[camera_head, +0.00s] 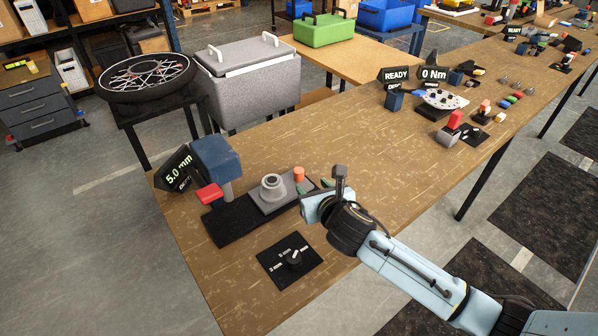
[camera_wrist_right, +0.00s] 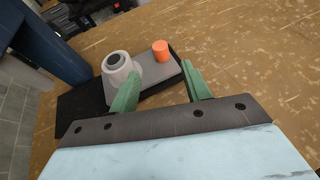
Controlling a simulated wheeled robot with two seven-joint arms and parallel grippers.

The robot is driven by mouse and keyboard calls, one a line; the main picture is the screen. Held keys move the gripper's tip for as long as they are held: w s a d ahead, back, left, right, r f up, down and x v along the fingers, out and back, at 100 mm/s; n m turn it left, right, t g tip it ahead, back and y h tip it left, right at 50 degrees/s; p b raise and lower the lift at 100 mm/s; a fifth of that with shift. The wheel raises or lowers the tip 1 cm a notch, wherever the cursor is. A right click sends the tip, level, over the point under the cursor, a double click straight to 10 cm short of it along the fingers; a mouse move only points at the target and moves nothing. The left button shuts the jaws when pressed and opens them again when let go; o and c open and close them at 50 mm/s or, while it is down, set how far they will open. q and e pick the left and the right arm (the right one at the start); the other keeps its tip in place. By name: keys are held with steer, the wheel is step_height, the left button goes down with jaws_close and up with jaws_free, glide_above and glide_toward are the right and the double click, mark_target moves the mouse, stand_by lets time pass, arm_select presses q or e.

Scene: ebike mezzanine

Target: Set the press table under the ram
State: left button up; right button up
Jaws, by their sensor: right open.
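The press stands at the near left of the bench, with a dark blue head (camera_head: 214,158) and a red part (camera_head: 209,194) over a long black base (camera_head: 228,222). The grey press table (camera_head: 288,192) sits on this base, to the right of the head rather than beneath it. It carries a grey round hollow part (camera_head: 272,187) and an upright orange knob (camera_head: 299,174). My right gripper (camera_head: 318,187) is open beside the knob. In the right wrist view its green fingers (camera_wrist_right: 160,72) are spread, with the orange knob (camera_wrist_right: 160,50) beyond and between their tips, apparently untouched.
A display (camera_head: 178,169) reads 5.0 mm beside the press. A second station with READY and 0 Nm signs (camera_head: 433,74) stands farther right. The bench between is clear. A grey bin (camera_head: 248,85) stands behind.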

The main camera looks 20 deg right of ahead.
mark_target(300, 173)
steer(key=b+x, duration=0.2)
steer(key=x, duration=1)
steer(key=shift+a, duration=0.1)
jaws_close()
